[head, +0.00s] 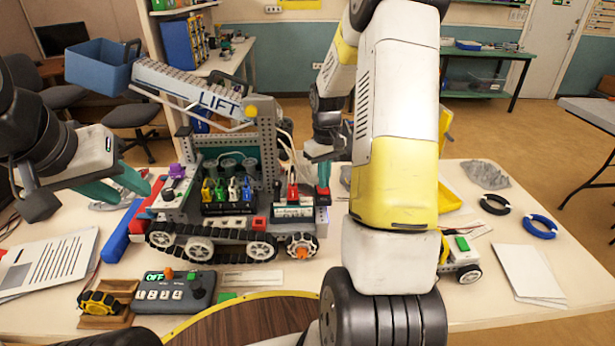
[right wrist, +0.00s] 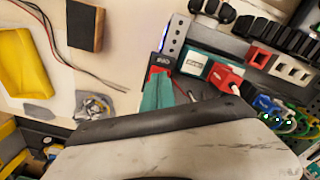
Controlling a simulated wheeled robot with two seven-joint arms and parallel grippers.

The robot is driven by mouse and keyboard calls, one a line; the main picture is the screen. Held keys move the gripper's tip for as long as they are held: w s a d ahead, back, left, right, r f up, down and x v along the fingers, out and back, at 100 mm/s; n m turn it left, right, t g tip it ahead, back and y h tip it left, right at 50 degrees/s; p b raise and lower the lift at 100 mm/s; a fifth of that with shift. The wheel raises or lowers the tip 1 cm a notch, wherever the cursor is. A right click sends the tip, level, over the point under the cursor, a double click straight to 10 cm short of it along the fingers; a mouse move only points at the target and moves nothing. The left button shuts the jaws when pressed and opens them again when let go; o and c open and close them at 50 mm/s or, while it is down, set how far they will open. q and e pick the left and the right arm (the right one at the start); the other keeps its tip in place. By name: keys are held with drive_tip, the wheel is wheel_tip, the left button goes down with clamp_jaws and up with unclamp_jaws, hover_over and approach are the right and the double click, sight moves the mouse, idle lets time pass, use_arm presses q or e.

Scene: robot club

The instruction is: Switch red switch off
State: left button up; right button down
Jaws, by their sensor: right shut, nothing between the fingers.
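The robot model (head: 225,190) with the "LIFT" arm stands on the table. At its right end is a small red switch part (head: 323,196); in the right wrist view a dark labelled plate with red (right wrist: 160,62) shows just beyond the fingers. Whether it is on or off cannot be told. My right gripper (head: 324,174) is shut and empty, its teal fingertips (right wrist: 157,90) pointing down right at or just above this red part; contact is unclear. My left gripper (head: 135,183) is at the left of the model, its teal fingers apart, holding nothing visible.
A red connector (head: 292,191) on a labelled block stands close left of the right fingers. A grey control box reading "OFF" (head: 176,291) lies in front. A blue ring (head: 540,226), black ring (head: 495,204) and white papers (head: 528,273) lie at the right.

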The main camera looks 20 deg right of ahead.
drive_tip(key=shift+f, duration=0.9)
idle(0.7)
drive_tip(key=shift+r, duration=3.55)
wheel_tip(320, 180, up, 8)
drive_tip(key=t, duration=0.2)
hover_over(323, 191)
drive_tip(key=s+a, duration=0.3)
drive_tip(key=s, duration=0.1)
drive_tip(key=s+a+r+m+t, duration=0.1)
drive_tip(key=s+a+r, duration=0.3)
drive_tip(key=s+r, duration=0.2)
drive_tip(key=s+a+r+t+y, duration=0.1)
drive_tip(key=s+a, duration=0.1)
drive_tip(key=s, duration=0.4)
drive_tip(key=s+a+r+m+t+y, duration=0.1)
drive_tip(key=s+a+r+t, duration=0.1)
drive_tip(key=s, duration=0.5)
drive_tip(key=shift+a+r, duration=0.2)
drive_tip(key=shift+a, duration=0.6)
